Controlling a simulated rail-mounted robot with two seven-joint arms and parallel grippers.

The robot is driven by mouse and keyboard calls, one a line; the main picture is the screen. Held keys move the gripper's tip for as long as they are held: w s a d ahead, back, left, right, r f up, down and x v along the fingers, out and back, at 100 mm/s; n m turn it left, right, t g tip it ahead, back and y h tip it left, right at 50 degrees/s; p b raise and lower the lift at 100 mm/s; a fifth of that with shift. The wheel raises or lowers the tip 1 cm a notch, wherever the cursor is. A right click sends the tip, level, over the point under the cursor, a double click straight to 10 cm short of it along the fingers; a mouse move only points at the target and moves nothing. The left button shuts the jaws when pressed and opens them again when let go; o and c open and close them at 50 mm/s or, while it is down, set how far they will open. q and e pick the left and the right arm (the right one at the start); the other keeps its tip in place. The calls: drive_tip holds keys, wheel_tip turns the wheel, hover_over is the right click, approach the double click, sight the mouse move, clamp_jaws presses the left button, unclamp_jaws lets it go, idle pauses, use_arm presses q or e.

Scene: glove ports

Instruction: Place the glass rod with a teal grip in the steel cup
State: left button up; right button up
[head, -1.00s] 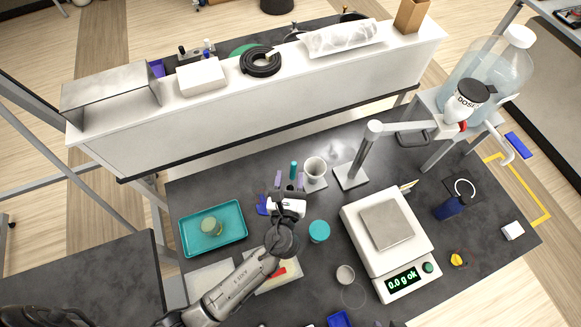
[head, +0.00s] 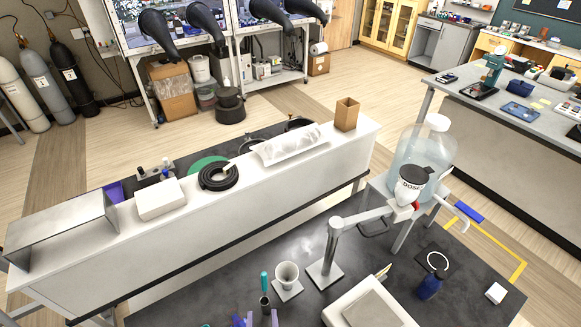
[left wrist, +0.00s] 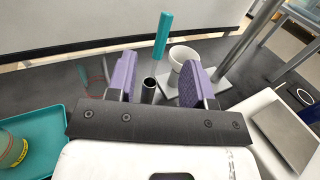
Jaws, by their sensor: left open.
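The glass rod with a teal grip (head: 264,281) stands nearly upright in the head view, its grip at the top. In the left wrist view the teal grip (left wrist: 162,36) leans slightly right, and its lower end appears to go into the dark steel cup (left wrist: 149,91). The steel cup (head: 265,303) shows just below the grip in the head view. My left gripper (head: 257,319) has purple fingers and is open at the bottom edge. In the left wrist view the open gripper (left wrist: 158,66) frames rod and cup, apparently touching neither. My right gripper is not in view.
A white cup (head: 287,274) stands close right of the rod, with a metal stand (head: 327,262) beyond it. A balance (head: 368,308) is at the right. A long white shelf (head: 200,240) runs behind. A teal tray (left wrist: 40,140) lies left in the wrist view.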

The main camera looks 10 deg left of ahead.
use_arm(q)
drive_tip(key=s+a+f+n+g+h, duration=0.1)
drive_tip(key=s+a+n+g, duration=0.2)
drive_tip(key=s+n, duration=0.3)
drive_tip(key=s+a+f+n+g+h, duration=0.2)
drive_tip(key=s+a+n+g, duration=0.2)
drive_tip(key=n, duration=1)
drive_tip(key=s+a+f+n+g+h, duration=0.2)
drive_tip(key=s+a+n+g, duration=0.1)
drive_tip(key=s+n+g, duration=0.3)
drive_tip(key=shift+s+a+n+g, duration=0.15)
drive_tip(key=shift+s+n, duration=0.5)
drive_tip(key=shift+n, duration=0.5)
drive_tip(key=shift+s+n+g, duration=0.15)
drive_tip(key=shift+s+n, duration=0.5)
drive_tip(key=shift+n, duration=0.5)
wheel_tip(320, 180, up, 15)
drive_tip(key=p, duration=1.5)
